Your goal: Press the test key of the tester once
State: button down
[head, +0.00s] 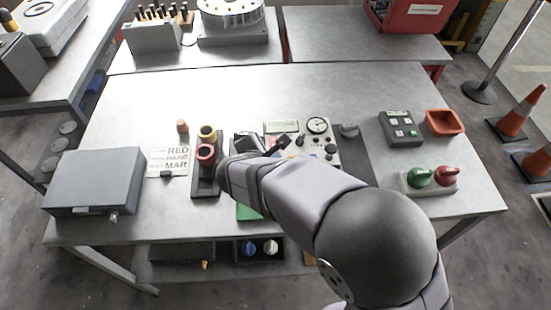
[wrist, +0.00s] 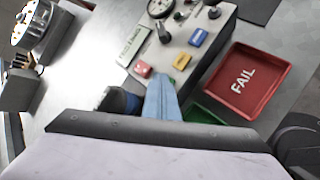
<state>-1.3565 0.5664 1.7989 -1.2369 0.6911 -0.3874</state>
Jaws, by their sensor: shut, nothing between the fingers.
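The tester (head: 333,150) is a pale box near the middle of the bench, with a round gauge (head: 317,125) and a display strip (head: 281,127). My arm covers its front part in the head view. A bit of green shows beside my fingers. Key labels are too small to read, so I cannot tell which is the test key. My gripper (wrist: 160,82) is shut and empty, its tip beside the red key; contact cannot be told.
A red FAIL tray (wrist: 246,82) lies beside the tester, and a green tray (wrist: 222,116) is partly hidden. A keypad box (head: 401,128), an orange bin (head: 445,122) and green and red knobs (head: 432,178) stand right. A cup stand (head: 206,180) and grey case (head: 94,180) stand left.

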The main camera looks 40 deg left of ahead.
jog(key=shift+r+p, duration=0.6)
jog(key=shift+r, duration=0.2)
jog(key=shift+r, duration=0.1)
jog(key=shift+r+p, duration=2)
jog(key=shift+r, duration=0.4)
